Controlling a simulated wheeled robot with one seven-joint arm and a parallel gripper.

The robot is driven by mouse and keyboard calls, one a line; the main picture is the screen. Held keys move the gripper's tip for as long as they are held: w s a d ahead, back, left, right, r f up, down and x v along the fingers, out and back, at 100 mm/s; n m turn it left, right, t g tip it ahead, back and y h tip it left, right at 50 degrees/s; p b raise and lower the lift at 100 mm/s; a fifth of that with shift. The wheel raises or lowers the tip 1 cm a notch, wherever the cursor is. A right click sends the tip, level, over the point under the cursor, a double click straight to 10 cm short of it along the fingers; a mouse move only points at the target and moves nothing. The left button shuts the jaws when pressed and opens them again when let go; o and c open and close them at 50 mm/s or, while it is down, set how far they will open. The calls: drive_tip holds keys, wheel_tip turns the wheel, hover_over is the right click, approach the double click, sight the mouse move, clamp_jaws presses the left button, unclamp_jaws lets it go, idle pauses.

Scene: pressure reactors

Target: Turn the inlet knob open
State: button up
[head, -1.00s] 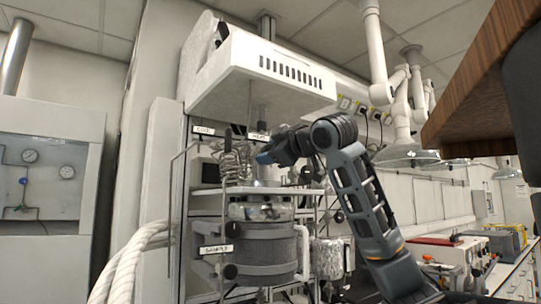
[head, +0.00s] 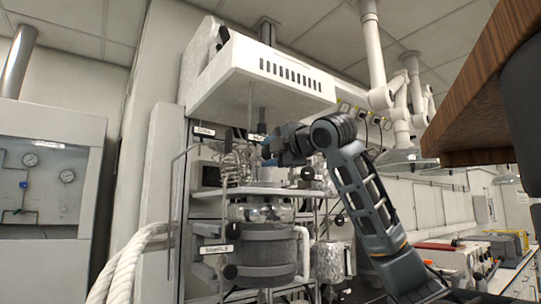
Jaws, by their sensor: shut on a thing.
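My gripper (head: 269,151) reaches in from the right at the top of the reactor rig, just below the white hood. Its fingers are shut at the upper front of the rig, beside the metal coil (head: 238,160). The inlet knob is hidden by the fingers, and they appear closed on it. A small label (head: 257,137) behind the gripper is partly covered and I cannot read it. How far the knob is turned does not show.
The white hood (head: 262,72) hangs over the rig. A "COOL" label (head: 204,131) and a lower label (head: 217,249) mark other fittings. A thin bent rod stands at the left front. A wooden shelf (head: 485,95) juts in at upper right. A bench (head: 515,275) lies at right.

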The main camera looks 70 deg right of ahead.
drive_tip(key=shift+f+n, duration=0.1)
drive_tip(key=shift+n, duration=0.4)
drive_tip(key=o, duration=1.1)
drive_tip(key=shift+c, duration=0.2)
drive_tip(key=shift+s+a, duration=0.1)
drive_tip(key=b+v, duration=0.1)
drive_tip(key=v, duration=0.6)
drive_tip(key=shift+s+b, duration=0.25)
drive_tip(key=shift+b, duration=0.05)
drive_tip(key=shift+a, duration=0.15)
